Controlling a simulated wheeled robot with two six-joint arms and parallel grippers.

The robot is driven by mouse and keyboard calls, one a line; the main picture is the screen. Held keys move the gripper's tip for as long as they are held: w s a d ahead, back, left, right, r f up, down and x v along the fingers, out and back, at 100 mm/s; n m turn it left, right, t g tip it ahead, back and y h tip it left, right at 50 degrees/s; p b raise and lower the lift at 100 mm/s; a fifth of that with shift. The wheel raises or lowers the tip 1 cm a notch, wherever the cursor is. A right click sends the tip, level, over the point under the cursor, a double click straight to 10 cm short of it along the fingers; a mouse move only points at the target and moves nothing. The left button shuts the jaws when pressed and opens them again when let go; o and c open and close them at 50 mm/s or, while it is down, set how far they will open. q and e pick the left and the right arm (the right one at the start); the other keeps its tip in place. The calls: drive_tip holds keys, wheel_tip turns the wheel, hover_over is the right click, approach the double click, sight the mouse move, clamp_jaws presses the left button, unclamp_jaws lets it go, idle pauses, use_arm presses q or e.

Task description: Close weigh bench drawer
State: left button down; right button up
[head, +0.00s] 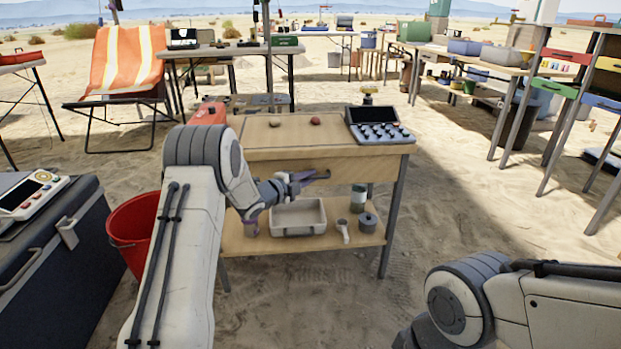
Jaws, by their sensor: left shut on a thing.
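The weigh bench (370,155) is a wooden table straight ahead with a lower shelf. Its drawer front (345,166) is under the top and looks about level with the bench front; any small gap is too small to tell. My left gripper (300,181) is at the drawer front, shut on the dark drawer handle (320,175). My left forearm and wrist hide the left part of the drawer front. My right arm shows at the lower right, but its gripper is out of view.
On the bench top are a dark device with round cups (380,128) and two small stones. The shelf holds a pale tray (298,217) and small containers. A red bucket (135,225) and a dark case (70,255) stand left. Sand right of the bench is clear.

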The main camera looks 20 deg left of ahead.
use_arm(q)
drive_tip(key=c, duration=1)
unclamp_jaws()
drive_tip(key=shift+o, duration=0.6)
drive_tip(key=shift+a+r, duration=0.1)
drive_tip(key=shift+r, duration=0.05)
drive_tip(key=shift+a+r, duration=0.1)
drive_tip(key=shift+s+a, duration=0.15)
drive_tip(key=shift+s, duration=0.1)
drive_tip(key=f+p+v, duration=0.1)
drive_tip(key=p+v, duration=0.2)
drive_tip(key=v, duration=0.6)
drive_tip(key=shift+s+r+p, duration=0.3)
drive_tip(key=shift+s+p, duration=0.1)
drive_tip(key=shift+s, duration=0.05)
